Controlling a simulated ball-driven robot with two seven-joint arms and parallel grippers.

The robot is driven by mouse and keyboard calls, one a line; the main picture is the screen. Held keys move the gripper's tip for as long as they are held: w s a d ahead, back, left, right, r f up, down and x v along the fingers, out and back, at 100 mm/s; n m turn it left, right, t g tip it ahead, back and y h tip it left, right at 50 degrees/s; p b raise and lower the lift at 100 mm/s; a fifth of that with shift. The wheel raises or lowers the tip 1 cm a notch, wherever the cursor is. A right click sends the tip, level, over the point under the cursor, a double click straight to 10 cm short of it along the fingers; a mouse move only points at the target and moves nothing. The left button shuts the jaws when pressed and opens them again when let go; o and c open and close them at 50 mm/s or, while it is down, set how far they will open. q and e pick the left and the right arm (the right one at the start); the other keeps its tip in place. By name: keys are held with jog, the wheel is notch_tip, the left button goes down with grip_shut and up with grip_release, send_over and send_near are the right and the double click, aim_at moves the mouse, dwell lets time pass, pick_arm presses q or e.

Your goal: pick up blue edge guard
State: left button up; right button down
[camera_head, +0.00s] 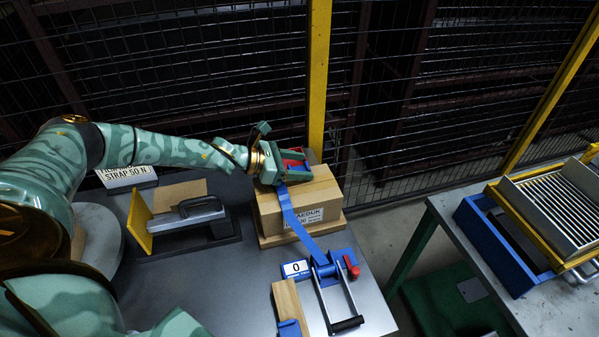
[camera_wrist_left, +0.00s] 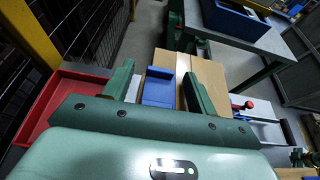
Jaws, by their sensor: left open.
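A blue edge guard (camera_wrist_left: 158,87) shows in the left wrist view as a small angled block between my left gripper's fingers. In the head view a bit of blue (camera_head: 299,165) shows at the same fingers. My left gripper (camera_head: 293,164) is open at the back left of the cardboard box (camera_head: 318,195); its fingers (camera_wrist_left: 157,82) stand on either side of the guard. I cannot tell whether they touch it. Another blue piece (camera_head: 290,328) sits on a wooden block at the front. My right gripper is not in view.
A blue strap (camera_head: 297,219) runs over the box to a ratchet with a red knob (camera_head: 351,267). A red tray (camera_wrist_left: 70,85) lies beside my left gripper. A black-handled tool (camera_head: 200,210) stands to the left. Wire fencing and a yellow post (camera_head: 318,75) are close behind.

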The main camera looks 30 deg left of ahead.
pick_arm(q)
jog(key=c, duration=1)
jog(key=shift+o, duration=0.2)
jog(key=shift+r, duration=0.1)
